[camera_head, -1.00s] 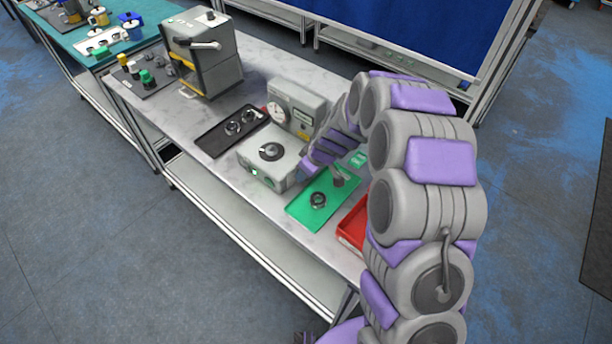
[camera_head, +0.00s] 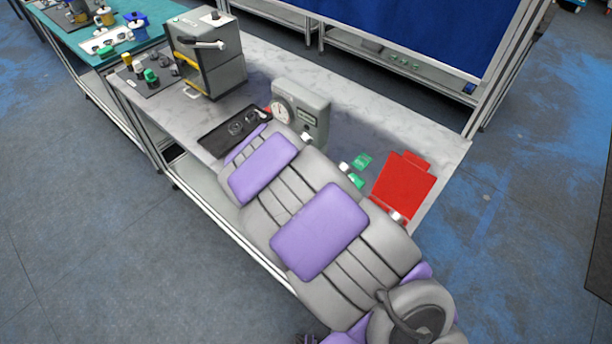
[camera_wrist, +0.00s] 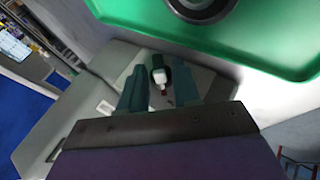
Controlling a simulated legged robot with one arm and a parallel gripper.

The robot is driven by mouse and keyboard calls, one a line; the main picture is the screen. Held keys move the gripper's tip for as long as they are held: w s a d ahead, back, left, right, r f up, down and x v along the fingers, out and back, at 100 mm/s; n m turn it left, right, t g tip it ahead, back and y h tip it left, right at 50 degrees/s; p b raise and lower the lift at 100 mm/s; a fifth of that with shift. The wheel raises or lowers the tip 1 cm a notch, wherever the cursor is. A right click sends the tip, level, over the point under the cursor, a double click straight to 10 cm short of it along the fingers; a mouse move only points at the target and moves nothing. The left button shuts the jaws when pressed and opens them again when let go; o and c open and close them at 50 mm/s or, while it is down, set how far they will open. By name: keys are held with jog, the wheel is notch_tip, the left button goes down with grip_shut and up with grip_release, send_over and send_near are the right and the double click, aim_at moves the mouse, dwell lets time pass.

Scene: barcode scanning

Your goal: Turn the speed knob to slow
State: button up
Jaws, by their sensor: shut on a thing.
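In the wrist view my gripper (camera_wrist: 160,72) has its two teal fingers on either side of a small dark knob (camera_wrist: 159,76) with a white part and a reddish end. It is shut on this, which looks like the speed knob; its pointer and setting cannot be read. The knob sits against a pale grey surface (camera_wrist: 205,78) that looks like part of the low grey device. The grey gauge box (camera_head: 312,104) with a round dial (camera_head: 281,113) shows behind my arm.
In the head view a black tray (camera_head: 213,143) lies left of my arm, and a red tray (camera_head: 404,187) lies right. A grey machine (camera_head: 222,75) stands at the back left. The back of the table (camera_head: 385,105) is clear.

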jog(key=shift+s+a+f+n+t+h+b, duration=0.15)
jog(key=shift+t+h+b, duration=0.1)
jog(key=shift+t+b, duration=0.15)
jog(key=shift+d+f+n+t+h+b, duration=0.15)
jog(key=shift+t+h+b, duration=0.1)
jog(key=shift+t+b, duration=0.15)
jog(key=o, duration=0.7)
jog(key=shift+a+r, duration=0.15)
